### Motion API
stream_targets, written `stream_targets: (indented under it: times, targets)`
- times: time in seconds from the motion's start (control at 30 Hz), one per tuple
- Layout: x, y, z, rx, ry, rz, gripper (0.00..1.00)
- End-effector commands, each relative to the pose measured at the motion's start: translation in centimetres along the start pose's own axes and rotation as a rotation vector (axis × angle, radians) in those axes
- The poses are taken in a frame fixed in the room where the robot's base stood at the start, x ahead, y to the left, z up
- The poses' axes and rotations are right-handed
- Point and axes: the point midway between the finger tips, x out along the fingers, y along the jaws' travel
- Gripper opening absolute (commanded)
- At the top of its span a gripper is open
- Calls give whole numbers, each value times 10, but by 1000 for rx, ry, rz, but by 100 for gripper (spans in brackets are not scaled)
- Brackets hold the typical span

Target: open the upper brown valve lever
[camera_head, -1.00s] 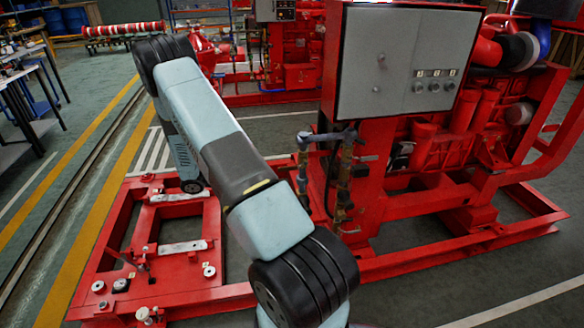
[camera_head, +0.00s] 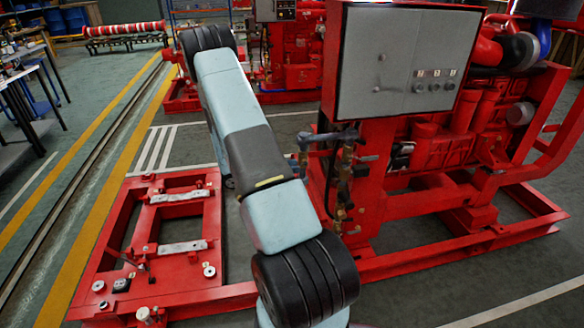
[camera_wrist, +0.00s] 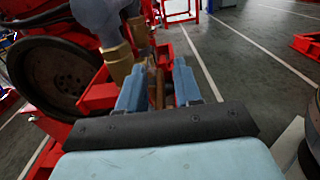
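The brass valve pipework (camera_head: 345,160) hangs in front of the red pumpset, left of the grey control box, in the head view. An upper and a lower fitting show there; the levers are too small to make out clearly. In the wrist view, my gripper (camera_wrist: 159,84) has its two blue fingers apart. A narrow brown part (camera_wrist: 151,86), possibly the lever, shows in the gap between them; I cannot tell whether it touches either finger. Brass fittings (camera_wrist: 118,62) under a grey pipe are just beyond the left finger.
The grey control box (camera_head: 405,65) stands right of the valves. The red base frame (camera_head: 110,240) runs along the floor under my arm. A dark round wheel (camera_wrist: 55,78) is left of my gripper in the wrist view. Open floor (camera_wrist: 245,60) lies to the right.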

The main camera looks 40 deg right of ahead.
Motion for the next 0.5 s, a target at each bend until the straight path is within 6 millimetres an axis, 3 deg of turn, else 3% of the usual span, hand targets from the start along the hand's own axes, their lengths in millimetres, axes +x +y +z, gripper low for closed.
stream_targets:
  times: [0.37, 0.5]
  targets:
    - [4, 0, 0, 0, 0, 0, 33]
    - [4, 0, 0, 0, 0, 0, 20]
